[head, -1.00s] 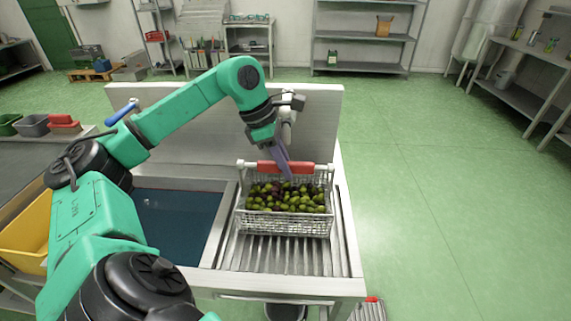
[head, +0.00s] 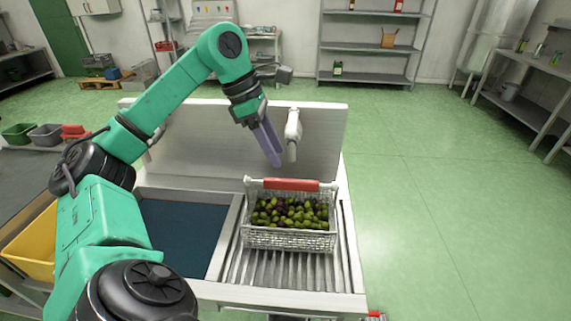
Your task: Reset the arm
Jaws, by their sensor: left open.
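My left gripper (head: 269,145) is open and empty. Its purple fingers point down, above and behind the wire basket in the picture. The arm comes in from the left and bends over the sink. The white wire basket (head: 290,240) with a red handle grip (head: 291,185) stands on the ribbed drainboard (head: 285,269). It is full of green and dark olives (head: 292,212). The gripper is apart from the handle. My right gripper is not in view.
A sink basin (head: 183,236) with dark blue water lies left of the basket. A white tap (head: 293,130) stands behind the basket, close to my left gripper. A yellow bin (head: 32,245) and small coloured bins are at the left. Open green floor (head: 430,200) lies to the right.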

